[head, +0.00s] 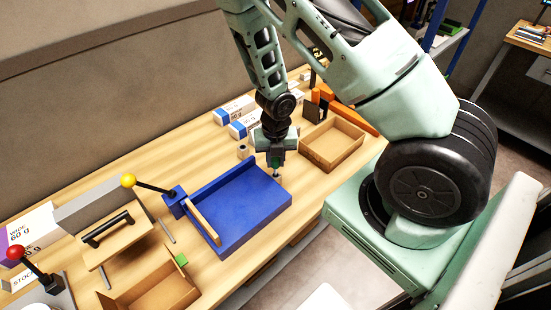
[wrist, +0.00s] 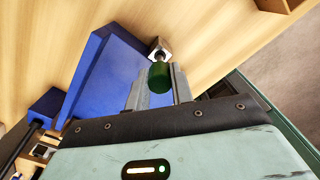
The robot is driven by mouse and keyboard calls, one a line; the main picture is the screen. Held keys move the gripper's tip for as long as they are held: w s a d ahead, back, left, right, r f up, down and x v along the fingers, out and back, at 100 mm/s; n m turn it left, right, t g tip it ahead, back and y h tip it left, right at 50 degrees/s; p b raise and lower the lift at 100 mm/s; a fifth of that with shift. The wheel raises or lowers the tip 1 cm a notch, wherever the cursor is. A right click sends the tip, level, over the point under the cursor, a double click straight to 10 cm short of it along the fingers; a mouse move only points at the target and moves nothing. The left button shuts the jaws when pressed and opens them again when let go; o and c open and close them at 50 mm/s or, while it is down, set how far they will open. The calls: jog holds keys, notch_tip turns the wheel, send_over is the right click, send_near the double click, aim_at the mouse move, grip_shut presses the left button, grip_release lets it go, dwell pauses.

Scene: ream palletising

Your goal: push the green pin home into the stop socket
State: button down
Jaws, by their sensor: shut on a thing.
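The green pin (wrist: 159,76) is between the two fingers of my gripper (wrist: 157,88) in the wrist view. My gripper (head: 275,163) is shut on it, and the pin (head: 274,161) shows small in the head view. The pin's tip is at or just over the small metal stop socket (wrist: 159,49), beside the blue tray's edge. The socket shows in the head view (head: 277,176) below the pin. I cannot tell how far the tip is in the socket. The blue tray (head: 250,216) lies to the left of my gripper.
An open cardboard box (head: 331,145) stands right of my gripper, and another (head: 150,287) lies at the front left. A yellow-knobbed lever (head: 129,181) and a red-knobbed lever (head: 16,253) stand at left. White-and-blue reams (head: 240,122) lie behind my gripper.

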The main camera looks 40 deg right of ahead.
aim_at(276, 168)
jog(key=shift+f+b, duration=1.9)
jog(key=shift+f, duration=0.25)
jog(key=c, duration=1.1)
grip_release()
jog(key=shift+c, duration=0.2)
jog(key=shift+r, duration=0.2)
notch_tip(276, 168, up, 17)
jog(key=p, duration=0.8)
